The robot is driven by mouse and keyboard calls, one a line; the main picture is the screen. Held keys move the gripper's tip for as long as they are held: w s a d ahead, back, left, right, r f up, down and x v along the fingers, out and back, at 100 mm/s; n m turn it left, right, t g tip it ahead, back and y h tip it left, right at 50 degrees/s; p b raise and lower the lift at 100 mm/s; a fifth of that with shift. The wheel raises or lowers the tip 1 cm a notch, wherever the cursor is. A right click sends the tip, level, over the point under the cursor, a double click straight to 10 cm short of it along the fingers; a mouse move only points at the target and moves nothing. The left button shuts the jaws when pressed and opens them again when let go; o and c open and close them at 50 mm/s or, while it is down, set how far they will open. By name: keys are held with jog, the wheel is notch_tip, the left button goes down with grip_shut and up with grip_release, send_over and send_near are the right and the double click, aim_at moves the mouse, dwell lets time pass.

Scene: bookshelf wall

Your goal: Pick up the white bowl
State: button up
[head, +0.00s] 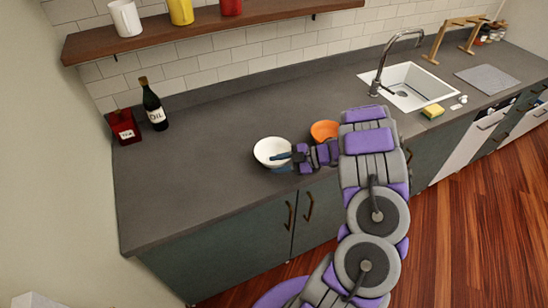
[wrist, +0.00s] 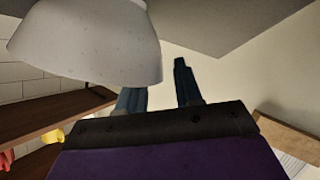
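The white bowl (head: 268,147) stands upright on the grey counter near its front edge. My gripper (head: 279,163) reaches it from the right. One dark blue finger overlaps the bowl's right rim; the other shows lower, just outside the bowl. In the wrist view, which is upside down, the bowl (wrist: 85,45) fills the upper left. My gripper (wrist: 163,78) has its fingers apart there. The left finger's tip is hidden behind the bowl wall, and the right finger is clear of the bowl. I cannot tell whether either finger touches it.
An orange bowl (head: 324,130) stands just right, close behind my gripper. A dark oil bottle (head: 154,108) and a red tea tin (head: 124,127) stand at the back left. A sink (head: 409,88) and yellow sponge (head: 432,111) lie right. The left counter (head: 190,180) is clear. A shelf (head: 190,28) hangs above.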

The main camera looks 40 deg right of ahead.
jog(key=shift+a, duration=0.15)
jog(key=shift+c, duration=1.4)
jog(key=shift+d, duration=0.2)
jog(key=c, duration=0.3)
jog(key=shift+d+f, duration=0.1)
jog(key=shift+d, duration=0.15)
grip_shut()
jog(key=shift+a, duration=0.2)
